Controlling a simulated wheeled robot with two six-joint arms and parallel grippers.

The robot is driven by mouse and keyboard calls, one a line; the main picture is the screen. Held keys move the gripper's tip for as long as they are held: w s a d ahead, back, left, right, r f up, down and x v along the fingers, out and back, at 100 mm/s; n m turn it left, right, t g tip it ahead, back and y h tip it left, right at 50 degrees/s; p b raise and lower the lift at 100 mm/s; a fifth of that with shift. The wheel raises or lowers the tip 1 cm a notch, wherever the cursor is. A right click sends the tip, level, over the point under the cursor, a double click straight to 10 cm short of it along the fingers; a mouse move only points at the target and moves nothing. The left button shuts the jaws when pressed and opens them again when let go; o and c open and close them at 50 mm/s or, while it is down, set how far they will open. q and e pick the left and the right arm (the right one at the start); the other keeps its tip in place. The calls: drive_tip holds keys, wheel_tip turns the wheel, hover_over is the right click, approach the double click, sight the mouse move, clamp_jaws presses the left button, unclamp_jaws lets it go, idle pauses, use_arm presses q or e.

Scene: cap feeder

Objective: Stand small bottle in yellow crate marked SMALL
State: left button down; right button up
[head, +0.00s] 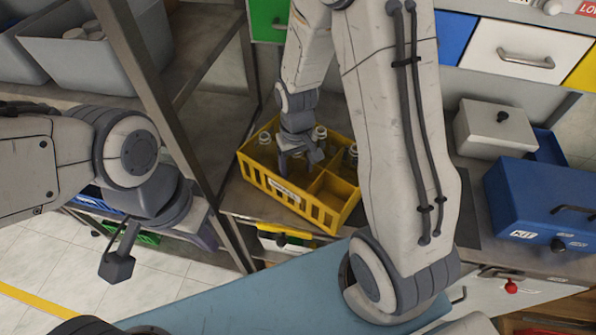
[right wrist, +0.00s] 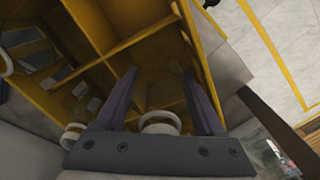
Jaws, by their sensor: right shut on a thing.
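The yellow crate (head: 322,214) stands on the workbench, with dividers and a pale label on its front that is too small to read. My right gripper (head: 299,163) reaches down into it. In the right wrist view a bottle with a pale round top (right wrist: 160,122) sits between the two fingers of my right gripper (right wrist: 162,98), which is shut on it. The head view mostly hides this bottle behind the gripper. My left gripper (head: 118,266) hangs empty at the left, away from the crate; its finger opening is unclear.
Other clear bottles (head: 320,132) stand in crate compartments around my right gripper; some front compartments look empty. A blue box (head: 540,205) and a white lidded box (head: 495,128) stand at the right. A metal shelf post (head: 165,120) rises left of the crate.

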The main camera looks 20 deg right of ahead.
drive_tip(key=shift+f, duration=1.2)
drive_tip(key=shift+f, duration=0.15)
drive_tip(key=o, duration=1)
wheel_tip(320, 180, up, 12)
drive_tip(key=shift+f+b, duration=0.2)
drive_tip(key=shift+b, duration=0.3)
drive_tip(key=s+a+r+n, duration=0.1)
drive_tip(key=s+a+n, duration=0.1)
drive_tip(key=s+a, duration=0.2)
drive_tip(key=s+a+r+n, duration=0.2)
drive_tip(key=s+a, duration=0.2)
drive_tip(key=s, duration=0.4)
drive_tip(key=s+a+r+n+y, duration=0.1)
drive_tip(key=s+a+r+n, duration=0.1)
drive_tip(key=s, duration=0.4)
drive_tip(key=shift+s+a+r+n, duration=0.1)
drive_tip(key=shift+a+n, duration=0.5)
drive_tip(key=shift+a, duration=0.6)
